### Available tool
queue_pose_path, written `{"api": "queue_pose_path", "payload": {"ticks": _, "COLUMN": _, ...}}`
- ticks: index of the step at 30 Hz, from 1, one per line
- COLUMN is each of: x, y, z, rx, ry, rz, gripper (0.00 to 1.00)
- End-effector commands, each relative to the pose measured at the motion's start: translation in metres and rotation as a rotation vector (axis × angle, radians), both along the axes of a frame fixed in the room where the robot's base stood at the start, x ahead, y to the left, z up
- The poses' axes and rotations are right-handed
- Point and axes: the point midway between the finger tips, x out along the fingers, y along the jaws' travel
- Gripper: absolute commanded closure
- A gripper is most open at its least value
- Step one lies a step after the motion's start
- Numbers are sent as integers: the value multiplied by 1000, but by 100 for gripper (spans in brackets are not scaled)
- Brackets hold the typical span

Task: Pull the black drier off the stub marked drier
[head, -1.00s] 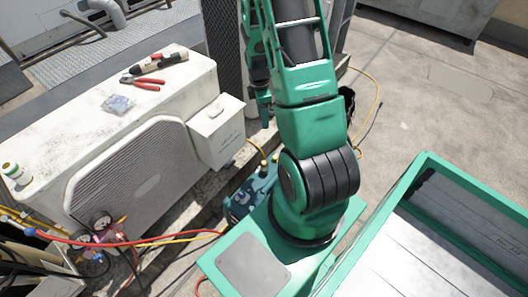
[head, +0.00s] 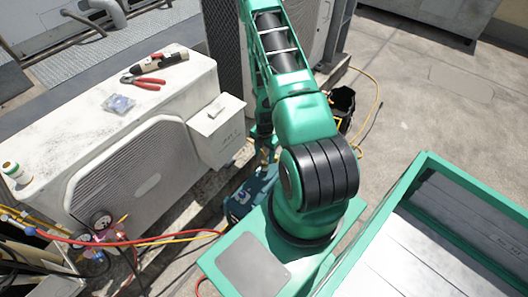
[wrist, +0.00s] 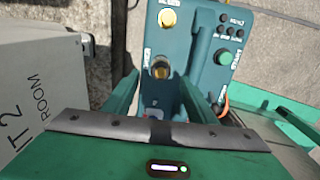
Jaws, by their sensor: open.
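The teal machine (wrist: 200,40) stands low beside the white condenser and shows partly under my arm in the head view (head: 250,200). On its top a dark and brass round fitting (wrist: 160,68) stands between my fingers in the wrist view, seen nearly end-on. A brass round piece (wrist: 167,18) sits farther up the machine. My gripper (wrist: 158,82) is open, pointing down over the machine, with a finger on each side of the fitting and no visible grip.
A white condenser (head: 90,110) carries red-handled pliers (head: 145,82), a small bag and a roll. Its side box (head: 217,130) is close left of my gripper. Gauges (head: 103,222) and hoses lie at lower left. A black bucket (head: 343,103) stands behind my arm.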

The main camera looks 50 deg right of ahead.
Motion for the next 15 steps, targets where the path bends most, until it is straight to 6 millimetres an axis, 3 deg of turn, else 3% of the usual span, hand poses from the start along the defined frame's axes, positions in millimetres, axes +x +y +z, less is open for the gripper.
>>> {"api": "queue_pose_path", "payload": {"ticks": 9, "x": -1, "y": 1, "z": -53, "rx": 2, "ry": 2, "rz": -2, "gripper": 48}}
{"api": "queue_pose_path", "payload": {"ticks": 15, "x": 0, "y": 0, "z": -75, "rx": 2, "ry": 1, "rz": -1, "gripper": 48}}
